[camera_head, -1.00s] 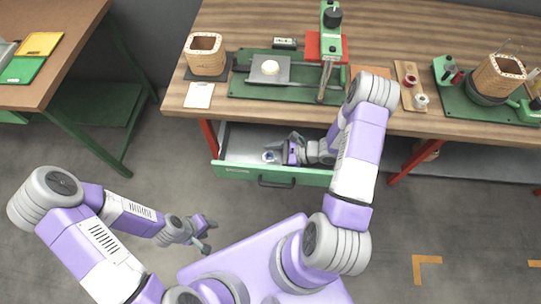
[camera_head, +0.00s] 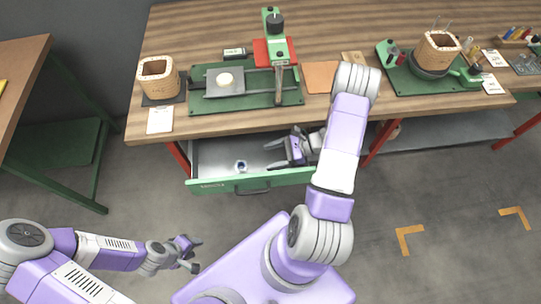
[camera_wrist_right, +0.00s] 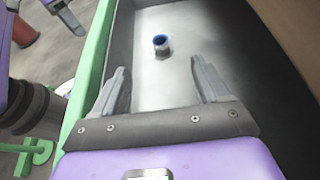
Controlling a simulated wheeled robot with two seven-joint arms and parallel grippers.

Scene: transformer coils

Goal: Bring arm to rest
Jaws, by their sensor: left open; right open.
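My right gripper (camera_head: 290,151) is over the open drawer (camera_head: 215,151) under the workbench, its arm reaching in from the front. Its jaws are open and empty; in the right wrist view its two fingers (camera_wrist_right: 163,82) stand apart. A small metal cylinder with a blue-rimmed top (camera_wrist_right: 162,45) stands on the drawer floor beyond the fingertips, apart from them. It also shows in the head view (camera_head: 240,166), left of the right gripper. My left gripper (camera_head: 194,254) is open and empty over the floor, at the lower left, clear of the bench.
The workbench (camera_head: 205,25) carries a coil (camera_head: 158,77) at left, a green press fixture (camera_head: 270,97), and another coil (camera_head: 437,52) at right. The drawer's green front (camera_head: 250,181) stands out from the bench. Another table (camera_head: 20,75) is at far left. Floor near the left gripper is clear.

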